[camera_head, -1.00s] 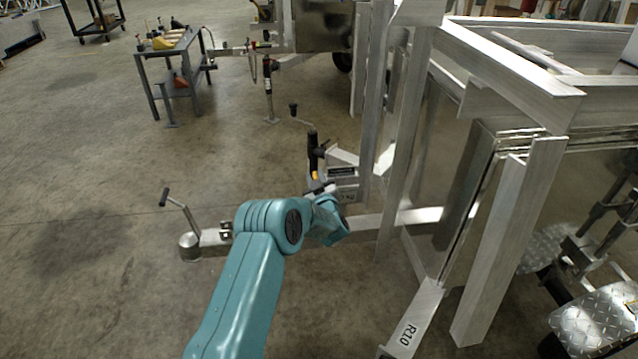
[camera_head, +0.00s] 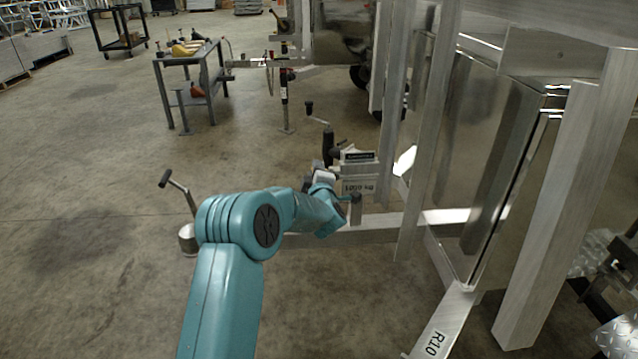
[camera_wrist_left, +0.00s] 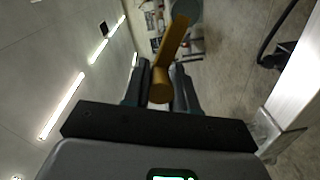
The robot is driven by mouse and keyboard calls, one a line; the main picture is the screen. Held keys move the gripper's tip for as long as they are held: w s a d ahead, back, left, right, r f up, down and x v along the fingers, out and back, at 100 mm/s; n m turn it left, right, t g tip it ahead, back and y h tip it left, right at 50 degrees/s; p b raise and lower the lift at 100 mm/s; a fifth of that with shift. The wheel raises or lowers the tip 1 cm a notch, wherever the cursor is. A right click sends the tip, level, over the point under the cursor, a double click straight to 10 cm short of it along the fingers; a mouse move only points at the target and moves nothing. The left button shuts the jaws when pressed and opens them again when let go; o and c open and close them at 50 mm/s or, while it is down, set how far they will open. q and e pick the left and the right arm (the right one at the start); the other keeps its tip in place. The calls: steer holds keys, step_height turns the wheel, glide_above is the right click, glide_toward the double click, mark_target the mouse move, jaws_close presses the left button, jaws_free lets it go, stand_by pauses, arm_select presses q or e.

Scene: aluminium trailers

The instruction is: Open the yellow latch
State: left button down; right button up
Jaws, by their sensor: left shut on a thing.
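The yellow latch (camera_wrist_left: 172,50) shows in the left wrist view as a short yellow bar with a rounded end. It lies between the two dark fingers of my left gripper (camera_wrist_left: 160,84), which is shut on it. In the head view my teal left arm reaches to the winch unit (camera_head: 358,172) on the trailer's drawbar, and the left gripper (camera_head: 322,180) is at its near left side, partly hidden by my wrist. The latch cannot be made out in the head view. My right gripper is not in view.
The trailer frame's upright posts (camera_head: 388,110) stand close to the right of the winch. A crank handle (camera_head: 180,190) stands left of my arm at the drawbar's end. A grey tool table (camera_head: 190,75) is at the back left. The floor between is clear.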

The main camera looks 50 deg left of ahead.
arm_select(q)
steer(key=shift+s+a+f+n+b, duration=0.1)
steer(key=shift+f+n+b, duration=0.35)
steer(key=shift+b, duration=0.3)
steer(key=shift+s+n+b, duration=0.1)
steer(key=shift+n+b, duration=0.35)
steer(key=shift+b, duration=0.05)
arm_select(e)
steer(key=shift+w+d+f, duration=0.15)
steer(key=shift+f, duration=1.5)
arm_select(q)
steer(key=c, duration=0.9)
jaws_free()
steer(key=shift+a, duration=0.1)
steer(key=p+v, duration=0.1)
steer(key=v, duration=1.5)
steer(key=shift+s+p, duration=0.1)
steer(key=shift+p, duration=0.2)
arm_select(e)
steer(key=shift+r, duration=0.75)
